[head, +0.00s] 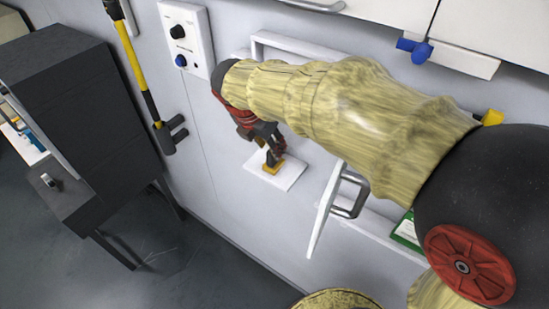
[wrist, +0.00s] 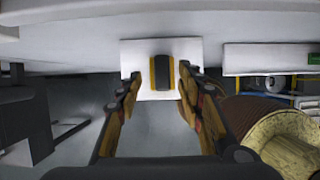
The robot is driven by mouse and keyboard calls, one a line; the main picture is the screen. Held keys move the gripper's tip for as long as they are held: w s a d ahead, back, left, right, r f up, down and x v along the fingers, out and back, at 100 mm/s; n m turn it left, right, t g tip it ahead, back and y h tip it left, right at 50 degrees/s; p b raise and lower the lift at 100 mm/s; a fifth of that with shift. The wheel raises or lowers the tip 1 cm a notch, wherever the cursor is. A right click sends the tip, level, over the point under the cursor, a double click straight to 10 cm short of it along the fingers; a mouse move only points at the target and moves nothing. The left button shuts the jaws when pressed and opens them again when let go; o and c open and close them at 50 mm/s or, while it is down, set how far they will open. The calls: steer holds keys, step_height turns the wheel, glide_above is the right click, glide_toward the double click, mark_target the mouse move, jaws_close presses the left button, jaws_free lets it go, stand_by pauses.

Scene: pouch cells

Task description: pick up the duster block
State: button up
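The duster block (wrist: 160,73) is dark with yellow-orange edges and sits on a small white shelf (wrist: 190,88). In the head view the block (head: 272,168) shows partly under my gripper (head: 270,150), on the white shelf (head: 290,180) at the wall. In the wrist view my gripper (wrist: 160,80) is open, one finger to each side of the block, with gaps between the fingers and it. The head view hides part of the block behind the fingers.
A white flap with a metal handle (head: 350,195) stands out from the wall right of the shelf. A yellow-and-black bar (head: 143,85) and a control panel (head: 187,40) are on the wall to the left. A dark cabinet (head: 75,90) stands at far left.

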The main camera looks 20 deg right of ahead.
mark_target(272, 166)
steer(key=shift+x, duration=2.3)
steer(key=shift+s, duration=0.2)
steer(key=shift+c, duration=0.5)
jaws_close()
